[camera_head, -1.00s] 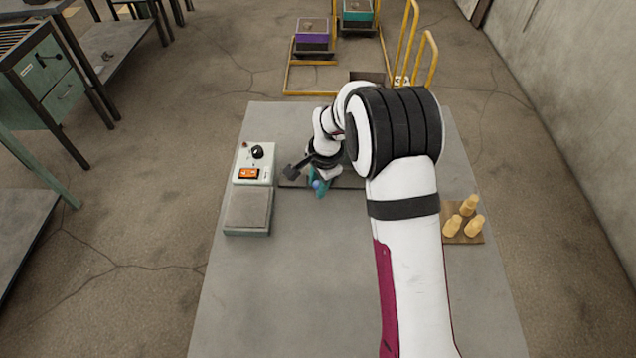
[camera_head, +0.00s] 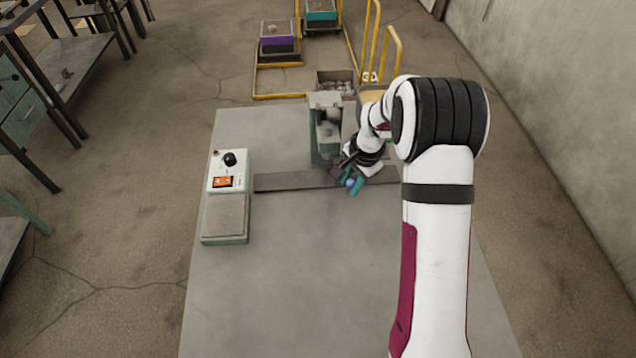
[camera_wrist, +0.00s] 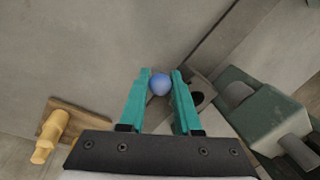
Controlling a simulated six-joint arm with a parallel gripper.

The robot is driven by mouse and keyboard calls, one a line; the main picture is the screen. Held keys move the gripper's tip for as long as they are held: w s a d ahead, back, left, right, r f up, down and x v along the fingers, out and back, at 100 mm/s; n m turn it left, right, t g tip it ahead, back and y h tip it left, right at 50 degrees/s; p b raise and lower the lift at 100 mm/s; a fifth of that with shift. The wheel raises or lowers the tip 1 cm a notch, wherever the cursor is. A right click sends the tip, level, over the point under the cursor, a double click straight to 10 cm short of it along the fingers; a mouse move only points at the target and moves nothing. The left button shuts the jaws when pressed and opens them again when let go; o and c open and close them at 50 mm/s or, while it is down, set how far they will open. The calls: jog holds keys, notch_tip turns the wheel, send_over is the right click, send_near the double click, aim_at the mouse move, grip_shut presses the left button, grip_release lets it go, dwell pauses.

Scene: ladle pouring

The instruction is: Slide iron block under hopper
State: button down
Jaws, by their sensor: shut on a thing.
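My gripper (camera_head: 353,184) has teal fingers closed around a small blue ball knob (camera_wrist: 160,84). A grey block (camera_wrist: 198,96) with a dark round hole shows just beside the right finger in the wrist view. It appears to be the iron block that carries the knob, though the fingers hide the join. The dark flat track (camera_head: 290,181) runs left to right across the table, with my gripper over its right part. The grey-green hopper stand (camera_head: 324,128) stands behind the track, left of my gripper. It also shows at the right of the wrist view (camera_wrist: 262,105).
A control box (camera_head: 227,172) with a black knob and orange display, joined to a flat pad (camera_head: 224,217), sits at the table's left. Yellowish pegs (camera_wrist: 52,128) on a board lie at left in the wrist view. The table's (camera_head: 300,275) front is clear.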

jog(key=d, duration=0.9)
jog(key=shift+d, duration=0.2)
jog(key=shift+d, duration=0.1)
jog(key=c, duration=0.6)
grip_release()
jog(key=r, duration=0.5)
jog(key=s+d+r, duration=0.1)
jog(key=r, duration=0.4)
jog(key=s+r, duration=0.1)
jog(key=r, duration=0.4)
jog(key=shift+s+d+r, duration=0.2)
jog(key=shift+s+r, duration=0.05)
